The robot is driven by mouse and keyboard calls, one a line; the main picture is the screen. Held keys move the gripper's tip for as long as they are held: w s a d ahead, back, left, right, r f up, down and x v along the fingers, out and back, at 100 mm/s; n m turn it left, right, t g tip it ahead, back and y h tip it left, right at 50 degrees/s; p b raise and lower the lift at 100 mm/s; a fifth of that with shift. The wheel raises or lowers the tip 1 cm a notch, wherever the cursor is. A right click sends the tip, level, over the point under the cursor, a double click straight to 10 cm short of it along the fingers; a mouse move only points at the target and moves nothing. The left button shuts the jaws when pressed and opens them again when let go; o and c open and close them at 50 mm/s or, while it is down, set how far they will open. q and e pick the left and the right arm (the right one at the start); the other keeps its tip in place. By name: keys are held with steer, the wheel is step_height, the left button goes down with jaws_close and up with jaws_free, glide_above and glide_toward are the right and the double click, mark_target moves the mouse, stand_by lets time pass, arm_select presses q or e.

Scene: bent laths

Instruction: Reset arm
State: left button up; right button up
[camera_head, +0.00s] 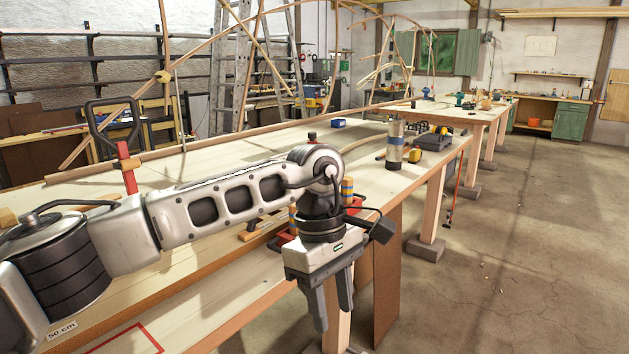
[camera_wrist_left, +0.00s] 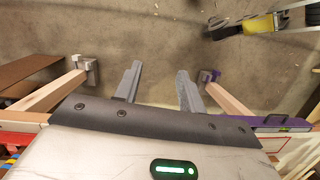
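My left arm reaches in from the left across the near workbench in the head view. My left gripper (camera_head: 331,307) hangs pointing down just past the bench's right edge, over the concrete floor. Its two grey fingers are apart with nothing between them. In the left wrist view the gripper (camera_wrist_left: 157,90) also shows two spread fingers with bare floor between them. My right gripper is in neither view.
The wooden workbench (camera_head: 230,147) carries a metal canister (camera_head: 394,146), a yellow tape measure (camera_head: 415,155) and a small blue box (camera_head: 339,123). Bench legs stand beside the gripper. The concrete floor (camera_head: 530,240) at right is clear. A yellow-and-black object (camera_wrist_left: 258,24) shows in the wrist view.

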arm_select(q)
steer(key=s+d+f+n+g+h, duration=0.2)
steer(key=s+d+f+g+h, duration=0.15)
steer(key=s+d+h, duration=0.35)
steer(key=s+d+r+n+g+h, duration=0.2)
steer(key=s+d+r+n+h, duration=0.3)
steer(key=d+n+h, duration=0.4)
steer(key=w+a+n+t+h, duration=0.25)
steer(key=a+n+t, duration=0.25)
steer(key=n+t, duration=0.4)
steer(key=w+a+n+t+h, duration=0.2)
steer(key=w+a+n+t, duration=0.2)
steer(key=n+t, duration=0.55)
steer(key=w+a+f+n+t+y, duration=0.2)
steer(key=a+f+n+t+y, duration=0.55)
steer(key=n, duration=0.85)
steer(key=s+a+f+n+g+y, duration=0.4)
steer(key=s+a+f+n, duration=0.3)
steer(key=f, duration=0.4)
steer(key=s+a+f+n+g+y, duration=0.4)
steer(key=s+a+f+n+y, duration=0.2)
steer(key=a+f, duration=0.3)
steer(key=shift+s+a+f+n+y, duration=0.25)
steer(key=shift+s+f+n+y, duration=0.15)
steer(key=shift+f+n+y, duration=0.35)
